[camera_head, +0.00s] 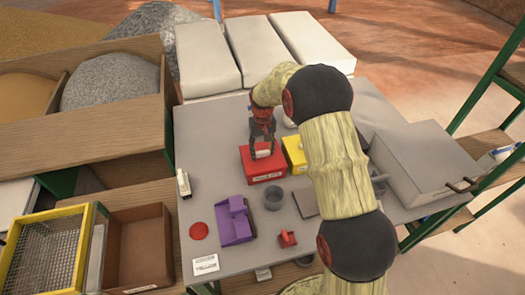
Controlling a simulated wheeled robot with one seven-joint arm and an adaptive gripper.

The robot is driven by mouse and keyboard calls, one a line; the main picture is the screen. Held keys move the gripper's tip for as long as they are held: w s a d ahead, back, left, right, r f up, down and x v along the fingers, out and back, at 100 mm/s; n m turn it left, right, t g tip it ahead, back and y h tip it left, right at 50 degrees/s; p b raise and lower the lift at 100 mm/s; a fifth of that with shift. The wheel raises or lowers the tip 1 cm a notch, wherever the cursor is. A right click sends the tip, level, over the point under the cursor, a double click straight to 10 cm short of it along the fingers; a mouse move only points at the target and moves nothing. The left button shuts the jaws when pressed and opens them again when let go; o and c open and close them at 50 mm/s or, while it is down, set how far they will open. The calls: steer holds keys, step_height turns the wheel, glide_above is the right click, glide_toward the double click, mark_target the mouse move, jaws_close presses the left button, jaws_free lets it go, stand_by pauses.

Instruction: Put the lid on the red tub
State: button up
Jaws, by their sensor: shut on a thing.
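The red tub (254,175) stands on the grey table near its middle, with a pale label on its front. My gripper (263,151) points down directly over the tub, with its fingers at the level of the tub's top. It is shut on the lid; a small pale part (263,154) shows between the fingers. The fingers hide much of the lid. I cannot tell whether the lid is seated flat or still slightly above the rim.
A yellow box (294,154) stands close on the right, partly behind my arm. A grey cup (273,198), purple holder (235,222), red disc (199,230) and small red piece (288,239) lie in front. A large grey case (425,160) fills the right side.

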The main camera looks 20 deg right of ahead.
mark_target(263, 152)
steer(key=o, duration=1.2)
steer(key=shift+r, duration=0.15)
steer(key=s+r+t+p, duration=0.1)
steer(key=s+r, duration=0.2)
steer(key=r, duration=0.8)
steer(key=s+r+p, duration=0.2)
steer(key=s+r, duration=0.2)
steer(key=r, duration=0.7)
steer(key=s+r+t, duration=0.2)
steer(key=s+r, duration=0.3)
steer(key=s, duration=0.4)
steer(key=s+r+t, duration=0.1)
steer(key=s+r, duration=0.4)
steer(key=s, duration=0.5)
steer(key=shift+t, duration=0.8)
steer(key=s, duration=0.4)
steer(key=s+f, duration=0.1)
steer(key=s, duration=0.6)
steer(key=shift+s+f, duration=0.15)
steer(key=shift+s, duration=0.15)
